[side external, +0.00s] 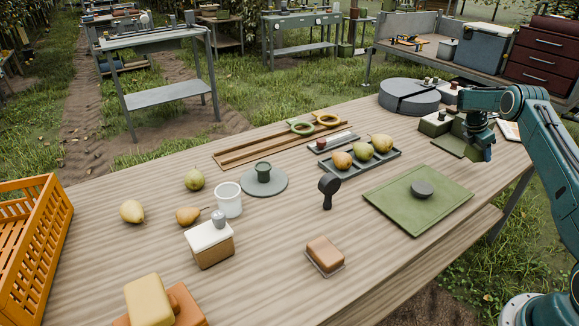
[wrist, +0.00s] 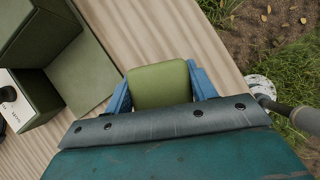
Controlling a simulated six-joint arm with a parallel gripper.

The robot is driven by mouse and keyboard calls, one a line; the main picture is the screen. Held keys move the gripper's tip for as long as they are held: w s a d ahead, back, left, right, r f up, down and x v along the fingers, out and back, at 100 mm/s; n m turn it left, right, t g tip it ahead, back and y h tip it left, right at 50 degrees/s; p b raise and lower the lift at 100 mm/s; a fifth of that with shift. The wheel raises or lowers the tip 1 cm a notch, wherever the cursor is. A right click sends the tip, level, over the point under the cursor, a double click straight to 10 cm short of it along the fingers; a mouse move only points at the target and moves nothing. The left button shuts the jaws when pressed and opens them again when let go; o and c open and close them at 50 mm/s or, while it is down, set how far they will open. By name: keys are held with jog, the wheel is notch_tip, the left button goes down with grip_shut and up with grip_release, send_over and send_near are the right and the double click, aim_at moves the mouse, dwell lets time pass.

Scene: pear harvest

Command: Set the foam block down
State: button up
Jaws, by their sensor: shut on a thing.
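A green block with rounded edges, which I take as the foam block (wrist: 160,86), sits between the two blue fingers of my gripper (wrist: 161,90) in the wrist view. The fingers are shut on its two sides. In the side view my gripper (side external: 484,150) points down at the right part of the wooden table (side external: 285,225). I cannot make out the held block there. Table surface shows past the block in the wrist view. I cannot tell whether the block touches the table.
Green boxes (side external: 435,123) and a flat green panel (side external: 450,146) stand just left of my gripper. A tray (side external: 350,171) holds pears. The table's right edge is close to my gripper.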

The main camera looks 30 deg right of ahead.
aim_at(472, 146)
jog(key=shift+f, duration=2.7)
jog(key=shift+f, duration=0.1)
jog(key=o, duration=1)
jog(key=v, duration=1.2)
